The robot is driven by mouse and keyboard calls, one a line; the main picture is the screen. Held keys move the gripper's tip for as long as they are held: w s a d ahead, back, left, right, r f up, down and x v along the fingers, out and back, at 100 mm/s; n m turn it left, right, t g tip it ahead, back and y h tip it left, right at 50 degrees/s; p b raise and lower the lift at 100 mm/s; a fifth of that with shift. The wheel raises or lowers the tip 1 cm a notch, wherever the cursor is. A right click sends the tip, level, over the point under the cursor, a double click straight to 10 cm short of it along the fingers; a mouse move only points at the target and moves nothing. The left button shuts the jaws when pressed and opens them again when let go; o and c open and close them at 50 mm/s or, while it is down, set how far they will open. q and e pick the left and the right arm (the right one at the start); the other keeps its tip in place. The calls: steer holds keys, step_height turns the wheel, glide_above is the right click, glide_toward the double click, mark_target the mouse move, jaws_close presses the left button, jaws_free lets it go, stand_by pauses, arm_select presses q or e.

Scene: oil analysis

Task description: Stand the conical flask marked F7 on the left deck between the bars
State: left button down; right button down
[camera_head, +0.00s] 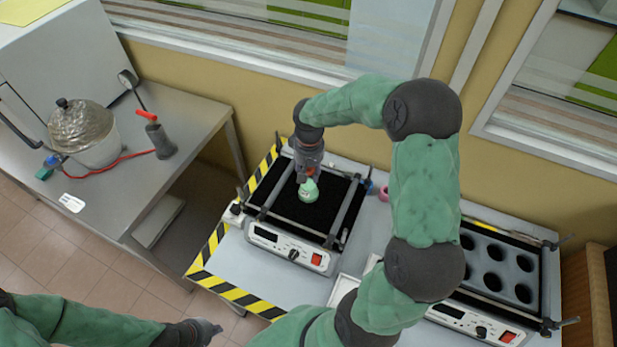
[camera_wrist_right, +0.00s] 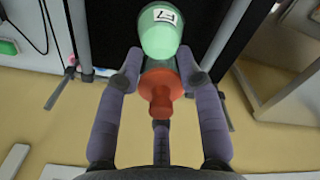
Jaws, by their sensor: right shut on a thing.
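The conical flask marked F7 (camera_wrist_right: 159,38) has a pale green body and a reddish-orange stopper (camera_wrist_right: 160,92). My right gripper (camera_wrist_right: 160,72) is shut on it near its neck. In the head view the flask (camera_head: 308,191) is upright over the black mat of the left deck (camera_head: 305,214), between the two side bars. I cannot tell whether its base touches the mat. My left gripper (camera_head: 207,328) is low at the left in the head view, away from the deck; its fingers are too small to read.
A second shaker with a holed block (camera_head: 497,265) stands at the right. My right arm crosses between the two units. Yellow-black tape (camera_head: 235,297) marks the bench edge. A pink ring (camera_head: 384,193) lies behind the deck.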

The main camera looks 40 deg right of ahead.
steer(key=shift+w+d+f, duration=0.3)
steer(key=shift+w+f, duration=0.15)
steer(key=shift+f, duration=0.15)
steer(key=shift+w+d+f, duration=0.1)
steer(key=shift+f, duration=1.5)
steer(key=shift+f+b, duration=0.2)
steer(key=shift+b, duration=0.15)
steer(key=c, duration=0.8)
jaws_free()
steer(key=shift+r, duration=0.1)
step_height(320, 180, up, 12)
steer(key=shift+r+p, duration=0.1)
steer(key=shift+p, duration=0.6)
